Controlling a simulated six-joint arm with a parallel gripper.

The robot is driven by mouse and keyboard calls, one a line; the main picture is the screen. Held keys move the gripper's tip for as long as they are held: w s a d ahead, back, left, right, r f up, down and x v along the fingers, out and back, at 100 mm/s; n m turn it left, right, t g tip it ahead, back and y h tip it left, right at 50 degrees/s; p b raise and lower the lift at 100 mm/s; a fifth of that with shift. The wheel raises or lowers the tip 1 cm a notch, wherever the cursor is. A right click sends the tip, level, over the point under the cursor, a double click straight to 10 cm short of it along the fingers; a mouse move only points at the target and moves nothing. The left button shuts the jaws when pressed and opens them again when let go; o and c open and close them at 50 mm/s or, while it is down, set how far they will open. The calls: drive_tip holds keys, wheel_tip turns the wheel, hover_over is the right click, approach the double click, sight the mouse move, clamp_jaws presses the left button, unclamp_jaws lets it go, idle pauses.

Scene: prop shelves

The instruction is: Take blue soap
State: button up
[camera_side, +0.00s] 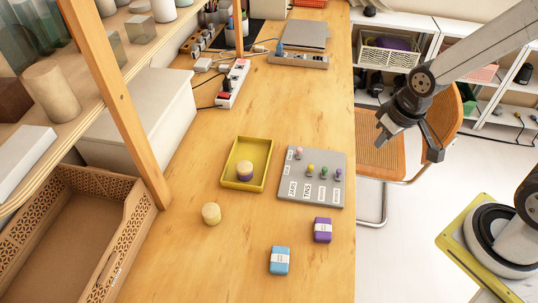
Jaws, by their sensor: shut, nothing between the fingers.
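The blue soap (279,261) is a small light-blue block with a white label band. It lies on the wooden table (190,250) near the front edge of the picture. A similar purple block (323,230) with a white band lies to its upper right, apart from it. My gripper (408,146) is at the upper right, beyond the table's right edge and well away from the blue soap. It is shut and empty.
A yellow tray (228,178) holds a round purple-and-cream piece. A grey board (325,198) with small coloured pegs lies beside it. A cream cylinder (211,213) stands left of the soap. A chair (380,140) is below my gripper. Power strips (234,85) lie farther back.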

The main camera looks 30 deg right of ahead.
drive_tip(key=o, duration=1.3)
drive_tip(key=shift+w+a, duration=0.1)
drive_tip(key=shift+a, duration=0.05)
drive_tip(key=a+f+m+g, duration=0.1)
drive_tip(key=a+f, duration=0.3)
drive_tip(key=a, duration=0.5)
drive_tip(key=s+a+f+m, duration=0.1)
drive_tip(key=a+f+m, duration=0.3)
drive_tip(key=a, duration=0.5)
drive_tip(key=a+f+m+g, duration=0.1)
drive_tip(key=a+f+m, duration=0.2)
drive_tip(key=a+f, duration=0.2)
drive_tip(key=shift+s+a+f+g, duration=0.1)
drive_tip(key=shift+s+a+g, duration=0.1)
drive_tip(key=shift+a, duration=0.75)
drive_tip(key=shift+s+a+f+g, duration=0.1)
drive_tip(key=shift+s+a, duration=0.1)
drive_tip(key=shift+a, duration=0.75)
drive_tip(key=shift+f, duration=0.1)
